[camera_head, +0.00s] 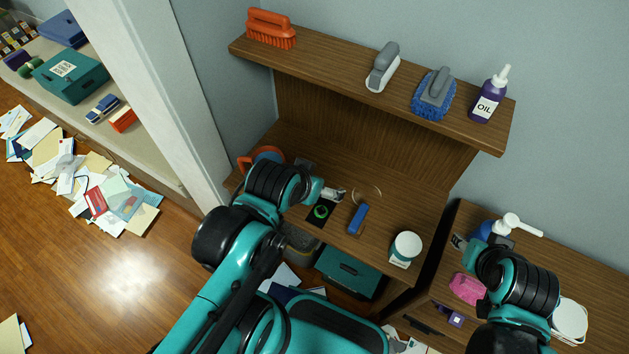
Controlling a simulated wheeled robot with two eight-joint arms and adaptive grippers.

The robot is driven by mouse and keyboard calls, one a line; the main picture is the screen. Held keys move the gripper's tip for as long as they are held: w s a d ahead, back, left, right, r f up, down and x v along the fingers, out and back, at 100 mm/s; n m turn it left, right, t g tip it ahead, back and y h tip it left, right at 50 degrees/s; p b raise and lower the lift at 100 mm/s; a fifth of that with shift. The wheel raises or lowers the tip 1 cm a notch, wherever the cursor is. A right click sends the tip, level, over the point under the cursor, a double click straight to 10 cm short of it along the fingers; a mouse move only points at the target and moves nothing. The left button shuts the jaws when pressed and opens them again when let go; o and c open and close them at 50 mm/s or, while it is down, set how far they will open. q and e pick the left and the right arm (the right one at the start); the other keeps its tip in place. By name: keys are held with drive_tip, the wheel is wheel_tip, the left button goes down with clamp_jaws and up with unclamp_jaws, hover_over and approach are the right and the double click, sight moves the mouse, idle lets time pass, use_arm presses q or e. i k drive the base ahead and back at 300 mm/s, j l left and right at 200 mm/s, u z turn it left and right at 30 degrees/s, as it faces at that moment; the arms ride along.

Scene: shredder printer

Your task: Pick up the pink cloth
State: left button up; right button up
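The pink cloth (466,289) lies crumpled on the wooden cabinet top at the lower right, partly hidden by my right arm. My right gripper (460,243) is just above the cloth in the picture and appears apart from it. Its fingers are small and mostly hidden by the wrist, so its opening is unclear. My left gripper (335,194) is over the middle wooden desk, far to the left of the cloth. Its fingers are too small to tell whether they are open or shut.
A spray bottle (512,227) stands behind my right gripper, and a white round item (569,320) lies right of that arm. The desk holds a white tub (405,249) and a blue item (357,219). A shelf (330,69) with brushes and an oil bottle (489,96) overhangs the desk.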

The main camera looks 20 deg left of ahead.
sight(469, 289)
drive_tip(key=k+z, duration=0.15)
drive_tip(key=z, duration=1)
